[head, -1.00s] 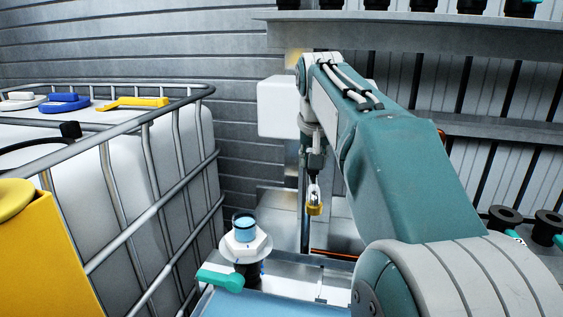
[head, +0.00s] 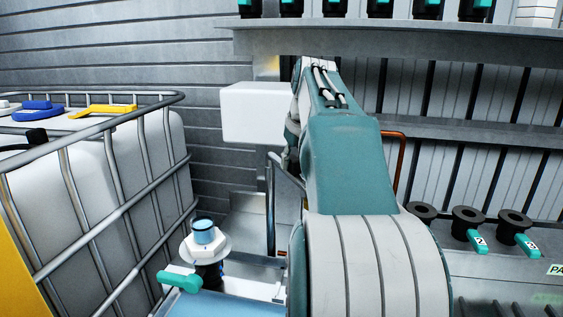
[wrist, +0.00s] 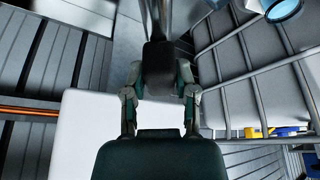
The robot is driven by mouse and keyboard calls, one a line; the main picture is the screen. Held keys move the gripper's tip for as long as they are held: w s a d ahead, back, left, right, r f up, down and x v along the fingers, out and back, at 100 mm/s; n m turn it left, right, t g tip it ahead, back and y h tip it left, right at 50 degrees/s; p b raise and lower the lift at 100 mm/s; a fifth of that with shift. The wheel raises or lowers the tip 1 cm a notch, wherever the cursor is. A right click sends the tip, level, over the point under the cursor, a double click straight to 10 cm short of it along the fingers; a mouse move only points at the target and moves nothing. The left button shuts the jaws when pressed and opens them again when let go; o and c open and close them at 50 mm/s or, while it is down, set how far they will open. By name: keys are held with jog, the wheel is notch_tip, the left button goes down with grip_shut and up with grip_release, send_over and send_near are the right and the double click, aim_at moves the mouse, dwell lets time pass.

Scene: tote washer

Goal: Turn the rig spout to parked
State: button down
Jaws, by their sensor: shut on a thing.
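The rig spout appears as a bent metal tube (head: 287,174) in the head view, with an upright part just left of my arm. Its far end is hidden behind the arm. In the wrist view, metal tubing (wrist: 154,20) runs up from a dark block (wrist: 160,68). My gripper (wrist: 160,74) has a finger on each side of this block and is shut on it. In the head view my arm hides the gripper.
A caged white tank (head: 85,190) stands at left. A white box (head: 265,113) is on the back wall. A white fitting with a blue top (head: 204,232) and a teal lever (head: 179,281) stand in front. Black fittings (head: 468,218) line the right side. A partly cut-off label (head: 556,269) reads "PA".

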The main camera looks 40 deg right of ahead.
jog(key=d+n+y, duration=0.2)
jog(key=d+n, duration=0.4)
jog(key=d, duration=0.2)
jog(key=shift+s+n+y, duration=0.25)
jog(key=shift+n+y, duration=0.05)
jog(key=shift+n, duration=0.1)
jog(key=shift+c, duration=2)
grip_release()
jog(key=v, duration=0.7)
jog(key=shift+s+r, duration=0.1)
